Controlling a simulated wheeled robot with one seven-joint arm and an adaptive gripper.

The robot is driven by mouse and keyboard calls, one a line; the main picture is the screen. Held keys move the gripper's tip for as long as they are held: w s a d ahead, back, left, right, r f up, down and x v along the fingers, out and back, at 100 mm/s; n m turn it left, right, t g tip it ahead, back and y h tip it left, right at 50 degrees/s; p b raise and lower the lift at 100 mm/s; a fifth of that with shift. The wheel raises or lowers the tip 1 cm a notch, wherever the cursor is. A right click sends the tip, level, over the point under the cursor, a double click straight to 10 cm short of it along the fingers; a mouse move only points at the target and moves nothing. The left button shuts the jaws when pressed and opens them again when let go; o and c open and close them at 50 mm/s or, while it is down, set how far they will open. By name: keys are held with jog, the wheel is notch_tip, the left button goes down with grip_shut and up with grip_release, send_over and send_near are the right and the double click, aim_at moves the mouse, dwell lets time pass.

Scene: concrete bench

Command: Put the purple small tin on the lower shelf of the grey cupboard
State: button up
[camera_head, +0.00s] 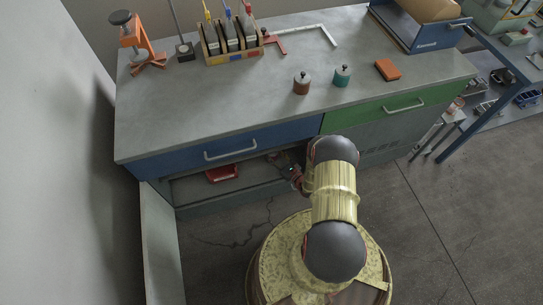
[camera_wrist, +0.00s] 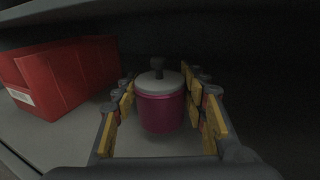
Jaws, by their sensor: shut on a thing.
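The purple small tin (camera_wrist: 160,110), with a grey lid and dark knob, is upright between the fingers of my gripper (camera_wrist: 161,92) in the wrist view. My gripper is shut on it. The grey cupboard's lower shelf (camera_wrist: 62,140) lies beneath the tin, with another board (camera_wrist: 130,14) overhead. I cannot tell whether the tin touches the shelf. In the head view my gripper (camera_head: 291,174) reaches into the open grey cupboard (camera_head: 235,196) under the bench. The tin is hidden there by my arm and the bench.
A red bin (camera_wrist: 70,75) stands left of the tin; it also shows in the head view (camera_head: 222,173). The cupboard door (camera_head: 160,245) hangs open at left. A blue drawer (camera_head: 230,148) is above. Brown (camera_head: 302,84) and teal (camera_head: 342,77) tins stand on the benchtop.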

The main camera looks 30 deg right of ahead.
aim_at(271, 155)
jog(key=shift+w, duration=0.35)
notch_tip(271, 155, down, 4)
jog(key=shift+w+r+b, duration=0.15)
jog(key=shift+b, duration=1.05)
jog(key=shift+r, duration=0.1)
jog(key=o, duration=1.3)
